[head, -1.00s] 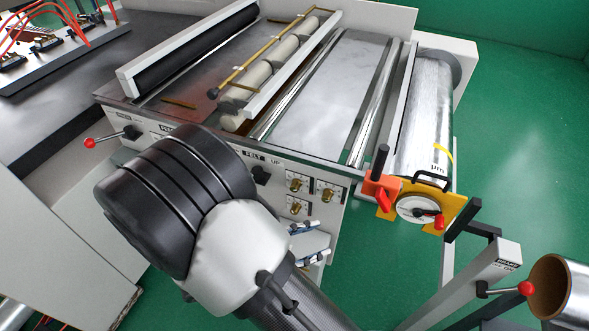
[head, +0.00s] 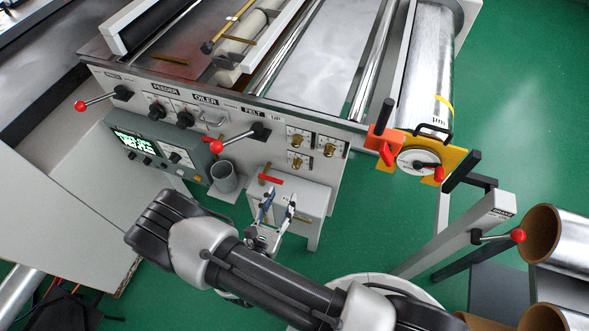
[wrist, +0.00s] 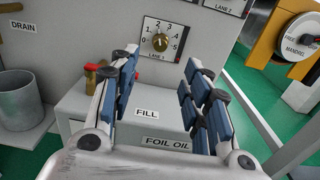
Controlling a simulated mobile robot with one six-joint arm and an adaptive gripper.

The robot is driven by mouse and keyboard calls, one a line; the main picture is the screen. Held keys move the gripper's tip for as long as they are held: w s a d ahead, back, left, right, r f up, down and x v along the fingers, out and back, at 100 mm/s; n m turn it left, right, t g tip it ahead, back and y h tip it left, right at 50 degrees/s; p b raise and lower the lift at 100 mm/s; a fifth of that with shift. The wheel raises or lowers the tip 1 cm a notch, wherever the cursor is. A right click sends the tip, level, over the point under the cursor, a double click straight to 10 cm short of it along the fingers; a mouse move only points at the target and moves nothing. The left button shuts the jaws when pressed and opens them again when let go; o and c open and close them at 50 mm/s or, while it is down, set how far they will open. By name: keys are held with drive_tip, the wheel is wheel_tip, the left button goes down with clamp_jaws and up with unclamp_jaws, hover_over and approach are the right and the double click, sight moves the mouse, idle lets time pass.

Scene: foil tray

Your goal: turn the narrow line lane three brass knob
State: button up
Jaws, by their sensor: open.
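The lane three brass knob (wrist: 160,42) sits on a small white dial plate (wrist: 150,30) marked from 0 to 5, with a lane label below, in the wrist view. In the head view it is the lower-left knob (head: 296,162) of a group of three. My gripper (head: 280,198) is open and empty, below and in front of the panel in the head view. In the wrist view its blue-padded fingers (wrist: 162,66) stand either side of the picture's middle, with the knob seen above and between them. They are apart from it. The exact pointer setting is too small to tell.
Two other brass knobs, upper left (head: 298,138) and right (head: 328,148), are close by. A foil oil box (wrist: 82,106) with a red handle stands below. A grey cup (head: 224,177) and red-balled felt lever (head: 216,146) are to the left; an orange mandrel bracket (head: 448,160) is right.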

sight(295, 168)
drive_tip(key=b+x, duration=0.1)
drive_tip(key=x, duration=1)
drive_tip(key=shift+w, duration=0.25)
drive_tip(key=shift+c, duration=0.3)
clamp_jaws()
